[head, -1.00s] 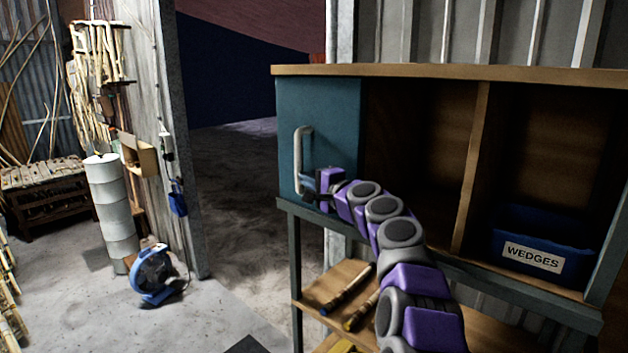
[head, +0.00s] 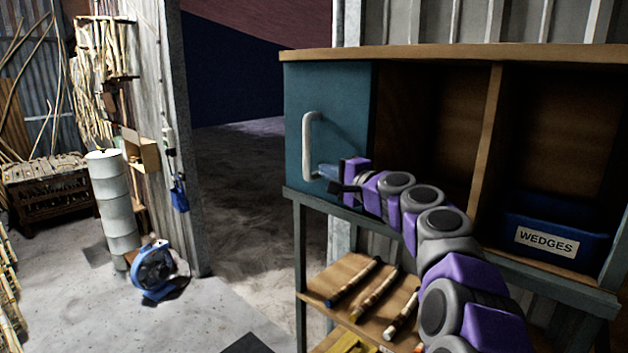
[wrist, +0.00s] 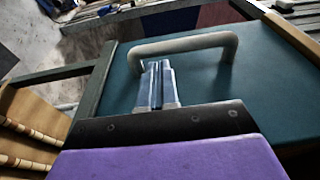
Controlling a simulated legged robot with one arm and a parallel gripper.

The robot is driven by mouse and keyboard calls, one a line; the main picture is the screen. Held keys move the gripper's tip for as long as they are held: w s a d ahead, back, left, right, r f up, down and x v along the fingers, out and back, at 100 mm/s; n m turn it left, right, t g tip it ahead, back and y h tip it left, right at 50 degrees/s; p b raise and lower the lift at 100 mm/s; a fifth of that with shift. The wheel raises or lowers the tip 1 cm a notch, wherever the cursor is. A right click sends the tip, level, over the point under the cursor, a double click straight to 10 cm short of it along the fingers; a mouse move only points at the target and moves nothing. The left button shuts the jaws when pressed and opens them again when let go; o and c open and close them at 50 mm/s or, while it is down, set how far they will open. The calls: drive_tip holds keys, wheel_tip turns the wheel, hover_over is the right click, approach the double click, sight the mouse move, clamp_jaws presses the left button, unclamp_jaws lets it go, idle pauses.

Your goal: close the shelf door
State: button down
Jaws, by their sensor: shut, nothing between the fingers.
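The shelf door (head: 345,110) is a teal panel covering the left part of the wooden cabinet (head: 450,54); the middle and right compartments stand uncovered. A pale bar handle (head: 307,145) is upright near the door's left edge. My gripper (head: 322,172) is at the lower part of the handle, on its right side, close to the door face. In the wrist view, the gripper's fingers (wrist: 155,68) are shut together and empty, with their tips beside the handle bar (wrist: 185,44) over the teal door (wrist: 260,75). I cannot tell whether they touch it.
A blue bin (head: 555,235) labelled WEDGES sits in the right compartment, behind a divider (head: 485,145). Several rods (head: 378,288) lie on the lower shelf. A blue fan (head: 155,270) and a white cylinder (head: 112,205) stand left. The floor left of the cabinet is largely clear.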

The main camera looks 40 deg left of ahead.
drive_tip(key=shift+w+b+v, duration=0.35)
drive_tip(key=shift+b+v, duration=0.7)
drive_tip(key=shift+v, duration=3.7)
drive_tip(key=s+d+f+n+g+h+b, duration=0.1)
drive_tip(key=s+d+f+h+b, duration=0.25)
drive_tip(key=s+d+f, duration=0.6)
drive_tip(key=s+d+f+n+g+h+b, duration=0.1)
drive_tip(key=s+d+f+n+h+b, duration=0.3)
drive_tip(key=d+f, duration=0.85)
drive_tip(key=s+d+f+m+g+h+b, duration=0.15)
drive_tip(key=s+d+f+h, duration=0.35)
drive_tip(key=s+d+f, duration=0.55)
drive_tip(key=s+d+f+g+h+b, duration=0.1)
drive_tip(key=s+d+f+h, duration=0.1)
drive_tip(key=s+d+f, duration=0.4)
drive_tip(key=s+d+f+g+h+b, duration=0.1)
drive_tip(key=s+d+f+h+b, duration=0.1)
drive_tip(key=s+d+f, duration=0.4)
drive_tip(key=shift+s+d+f+m+g+h, duration=0.4)
drive_tip(key=shift+s+d, duration=1.2)
drive_tip(key=shift+d, duration=1)
drive_tip(key=shift+r, duration=0.1)
drive_tip(key=shift+d, duration=0.2)
